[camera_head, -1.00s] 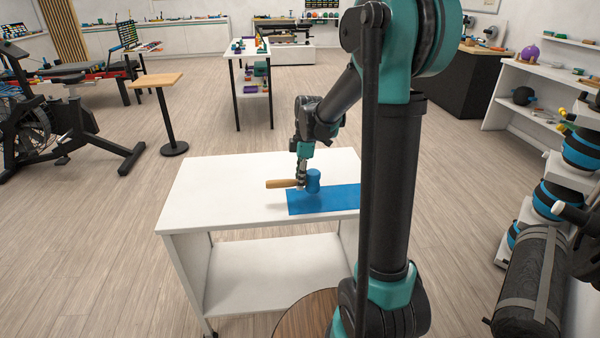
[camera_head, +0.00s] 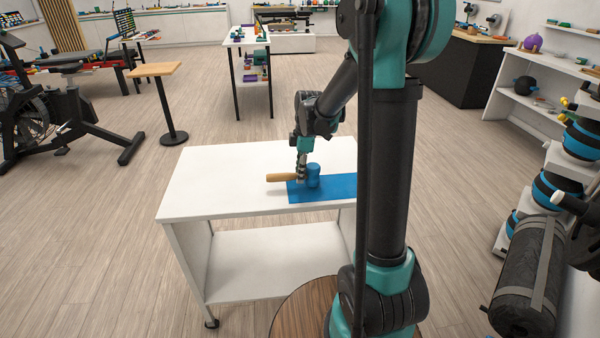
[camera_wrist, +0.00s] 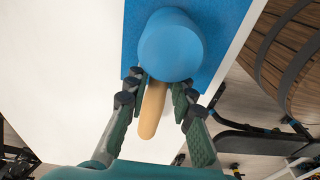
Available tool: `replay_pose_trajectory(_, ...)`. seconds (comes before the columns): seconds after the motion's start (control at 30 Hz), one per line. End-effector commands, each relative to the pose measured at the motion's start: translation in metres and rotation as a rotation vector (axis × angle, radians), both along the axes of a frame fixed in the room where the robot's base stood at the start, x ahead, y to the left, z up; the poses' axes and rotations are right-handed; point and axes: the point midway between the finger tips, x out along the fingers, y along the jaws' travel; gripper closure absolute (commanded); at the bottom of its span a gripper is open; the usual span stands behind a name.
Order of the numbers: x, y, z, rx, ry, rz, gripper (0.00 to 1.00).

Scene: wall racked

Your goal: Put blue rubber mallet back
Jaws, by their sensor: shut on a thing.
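The blue rubber mallet has a blue cylindrical head (camera_head: 313,176) and a light wooden handle (camera_head: 281,177) that points left in the head view. My gripper (camera_head: 301,176) is shut on it, around the handle close to the head. In the wrist view the mallet's head (camera_wrist: 171,45) hides part of the view and the handle (camera_wrist: 152,110) runs between the two fingers (camera_wrist: 158,90). The mallet is over the left part of a flat blue mat (camera_head: 335,188) on the white table (camera_head: 215,185). I cannot tell whether it touches the mat.
The left part of the tabletop is clear, with an open lower shelf (camera_head: 270,265) beneath. A small wooden-topped stand (camera_head: 157,70) is beyond it to the left. A rack of blue-banded balls (camera_head: 560,190) and a dark roll (camera_head: 527,275) stand at the right.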

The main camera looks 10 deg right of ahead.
Motion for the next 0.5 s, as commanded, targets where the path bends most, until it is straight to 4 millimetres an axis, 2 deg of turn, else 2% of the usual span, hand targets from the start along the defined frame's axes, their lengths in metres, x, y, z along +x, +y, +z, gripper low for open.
replay_pose_trajectory(0.43,0.0003,0.0001,-0.0079,0.000,0.000,0.000,1.00)
replay_pose_trajectory(0.47,0.0003,0.0001,-0.0079,0.000,0.000,0.000,0.74)
replay_pose_trajectory(0.5,0.0003,0.0001,-0.0078,0.000,0.000,0.000,0.69)
